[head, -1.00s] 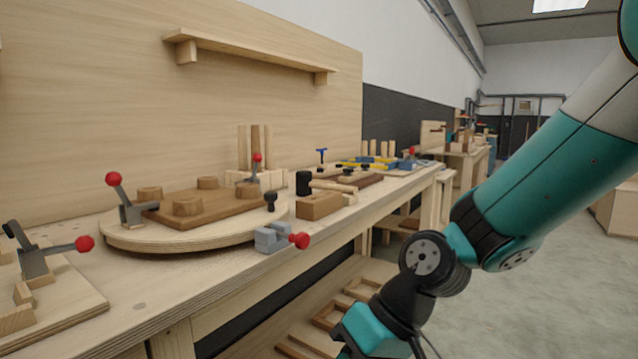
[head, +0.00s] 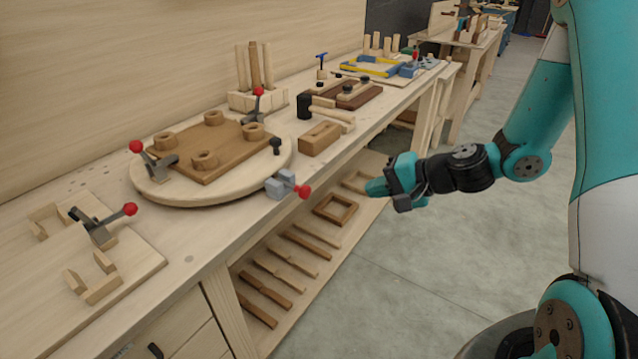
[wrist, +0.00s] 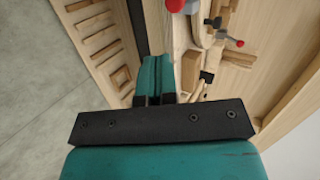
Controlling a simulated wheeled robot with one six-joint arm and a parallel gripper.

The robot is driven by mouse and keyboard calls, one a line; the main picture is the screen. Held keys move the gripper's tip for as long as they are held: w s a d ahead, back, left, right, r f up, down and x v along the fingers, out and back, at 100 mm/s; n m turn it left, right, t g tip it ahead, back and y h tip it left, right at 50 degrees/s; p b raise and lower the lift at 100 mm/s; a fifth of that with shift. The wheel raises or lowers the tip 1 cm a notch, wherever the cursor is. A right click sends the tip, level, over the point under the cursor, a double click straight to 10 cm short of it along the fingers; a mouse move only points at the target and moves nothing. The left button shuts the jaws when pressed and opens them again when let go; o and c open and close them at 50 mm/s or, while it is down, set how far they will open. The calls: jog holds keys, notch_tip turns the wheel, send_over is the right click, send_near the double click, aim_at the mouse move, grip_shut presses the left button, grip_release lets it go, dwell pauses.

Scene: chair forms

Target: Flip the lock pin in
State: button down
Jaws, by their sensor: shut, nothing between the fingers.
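The lock pin (head: 303,191) has a red ball knob and sits in a grey block (head: 280,185) at the bench's front edge, beside the round turntable (head: 222,190). The knob points out over the edge. My gripper (head: 374,188) is shut and empty, to the right of the knob and apart from it, out in front of the bench. In the wrist view my teal fingers (wrist: 155,76) are together, and a red knob (wrist: 175,5) shows beyond their tips at the top edge. The rest of the pin is hidden or cut off there.
The turntable carries a brown board (head: 207,150) with round wooden bosses and red-knobbed clamps (head: 160,163). A black knob (head: 276,145) stands near its right rim. A wooden block (head: 320,138) and a mallet (head: 306,106) lie behind. A lower shelf (head: 270,260) holds frames and slats.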

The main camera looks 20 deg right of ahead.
jog(key=p, duration=0.2)
send_near(309, 194)
notch_tip(309, 194, down, 3)
jog(key=w+a, duration=0.1)
jog(key=a, duration=0.1)
jog(key=shift+w+a+f+p, duration=0.15)
jog(key=shift+w+a+p, duration=0.25)
jog(key=shift+w+a, duration=0.3)
jog(key=shift+w+a+f+p, duration=0.15)
jog(key=shift+w+a+p, duration=0.25)
jog(key=shift+w, duration=0.45)
